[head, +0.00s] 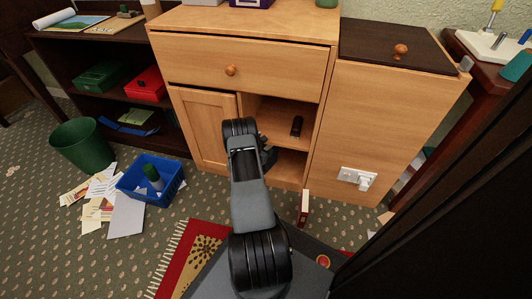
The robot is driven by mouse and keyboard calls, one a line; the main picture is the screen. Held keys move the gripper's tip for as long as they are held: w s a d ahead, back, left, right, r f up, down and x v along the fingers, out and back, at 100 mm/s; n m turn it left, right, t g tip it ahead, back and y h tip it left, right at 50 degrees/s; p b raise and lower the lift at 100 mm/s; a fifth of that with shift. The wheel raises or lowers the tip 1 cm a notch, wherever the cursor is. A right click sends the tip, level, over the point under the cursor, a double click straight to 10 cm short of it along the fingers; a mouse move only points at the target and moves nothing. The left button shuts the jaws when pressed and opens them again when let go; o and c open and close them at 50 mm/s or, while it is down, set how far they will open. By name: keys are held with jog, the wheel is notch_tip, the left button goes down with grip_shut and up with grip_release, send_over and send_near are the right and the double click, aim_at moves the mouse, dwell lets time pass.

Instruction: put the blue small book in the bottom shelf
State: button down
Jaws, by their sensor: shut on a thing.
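My gripper (268,157) is partly hidden behind my own arm, in front of the open shelves of the light wooden cabinet. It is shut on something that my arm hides. I cannot make out a small blue book in it. The cabinet's open part has an upper compartment and a bottom shelf (289,167), which looks bare where it shows. A small dark object (296,126) stands in the upper compartment.
A small red and white book (303,208) stands on the floor before the cabinet. A blue bin (150,181), scattered papers (97,203) and a green basket (82,145) are at left. A dark bookshelf (60,62) holds red and green boxes. A red rug (190,255) lies in front.

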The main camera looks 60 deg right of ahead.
jog(key=shift+f, duration=0.25)
jog(key=shift+a+f, duration=0.1)
jog(key=shift+f, duration=0.25)
jog(key=c, duration=0.7)
grip_release()
jog(key=shift+s+a+f, duration=0.1)
jog(key=shift+s+f, duration=0.05)
jog(key=shift+c, duration=0.2)
jog(key=r+p+v, duration=0.1)
jog(key=p+v, duration=0.4)
jog(key=v, duration=0.7)
jog(key=shift+r, duration=0.3)
